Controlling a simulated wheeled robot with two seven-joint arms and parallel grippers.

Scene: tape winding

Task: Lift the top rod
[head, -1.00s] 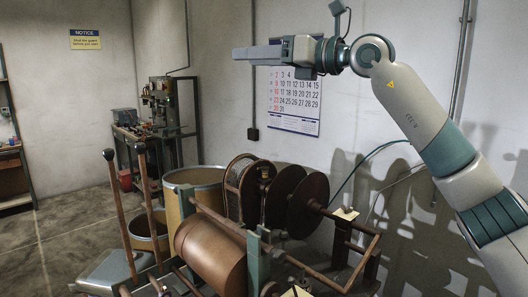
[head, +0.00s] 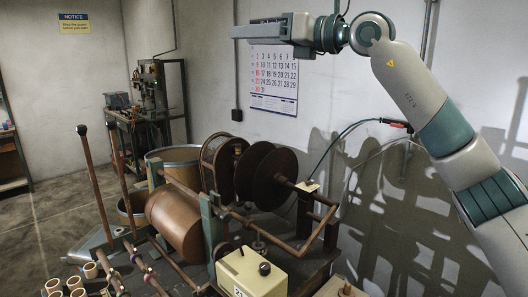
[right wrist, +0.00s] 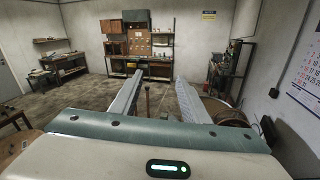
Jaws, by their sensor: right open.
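A winding machine stands below my right arm in the head view, with a brown roller (head: 188,222) and large dark discs (head: 275,178). A thin brown bar (head: 268,236) runs from a green post in front of the discs and bends up at the right. Other thin rods (head: 172,262) lie low at the front left. I cannot tell which one is the top rod. My right gripper (head: 234,31) is high above the machine, pointing left, open and empty. Its two spread fingers show in the right wrist view (right wrist: 158,77). My left gripper is not in view.
Two upright levers with ball tops (head: 97,185) stand left of the roller. A cream box with a knob (head: 250,275) is at the front. Small tan rings (head: 73,284) lie at lower left. A drum (head: 172,155) stands behind. The floor at left is clear.

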